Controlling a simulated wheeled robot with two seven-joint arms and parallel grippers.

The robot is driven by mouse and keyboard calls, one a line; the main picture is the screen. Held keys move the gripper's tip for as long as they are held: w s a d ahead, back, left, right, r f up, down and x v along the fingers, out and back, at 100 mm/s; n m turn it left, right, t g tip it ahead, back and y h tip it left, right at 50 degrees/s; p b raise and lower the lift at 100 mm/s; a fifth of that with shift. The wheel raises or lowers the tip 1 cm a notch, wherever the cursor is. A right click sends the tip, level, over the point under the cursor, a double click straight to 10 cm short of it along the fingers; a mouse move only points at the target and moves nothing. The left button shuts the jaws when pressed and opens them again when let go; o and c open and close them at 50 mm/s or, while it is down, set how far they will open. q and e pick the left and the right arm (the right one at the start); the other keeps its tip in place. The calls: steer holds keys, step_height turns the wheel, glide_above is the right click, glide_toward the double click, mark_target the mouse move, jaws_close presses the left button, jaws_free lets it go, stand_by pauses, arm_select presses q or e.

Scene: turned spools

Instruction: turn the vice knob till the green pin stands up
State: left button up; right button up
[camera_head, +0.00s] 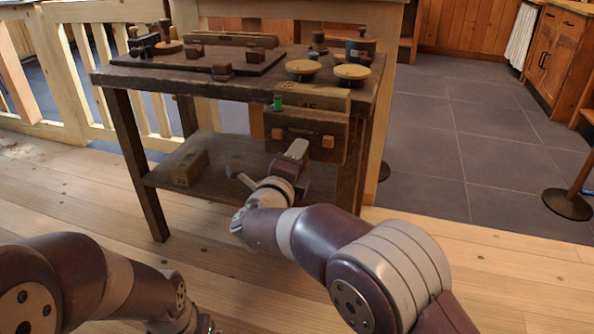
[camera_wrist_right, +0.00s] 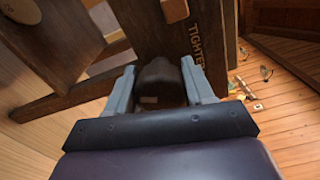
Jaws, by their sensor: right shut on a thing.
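The vice (camera_head: 305,125) is a dark wooden block on the front right of the workbench, with lighter square ends on its face. The green pin (camera_head: 278,103) shows as a short green stub at the top left of the vice; it is too small to tell how far it stands up. My right gripper (camera_head: 297,148) is in front of the vice face, hiding the knob there. In the right wrist view, its grey fingers (camera_wrist_right: 158,68) are shut on the dark knob (camera_wrist_right: 160,88), one on each side. Of my left arm only links show; its gripper is out of view.
The workbench (camera_head: 115,77) carries round pale-topped spools (camera_head: 352,73), small brown blocks (camera_head: 222,71) and dark pieces. A box (camera_head: 190,167) lies on its lower shelf. Partly hidden lettering reading "TIGHTE" (camera_wrist_right: 196,45) is on the wood beside the knob.

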steer(key=m+b, duration=0.3)
steer(key=shift+a+f, duration=0.2)
steer(key=shift+f, duration=0.1)
steer(key=shift+r+m+b, duration=0.2)
steer(key=shift+m+b, duration=0.2)
steer(key=shift+m, duration=0.1)
steer(key=shift+r, duration=0.1)
steer(key=o, duration=0.8)
steer(key=shift+o, duration=0.9)
steer(key=shift+s+a+r, duration=0.1)
steer(key=shift+a, duration=0.05)
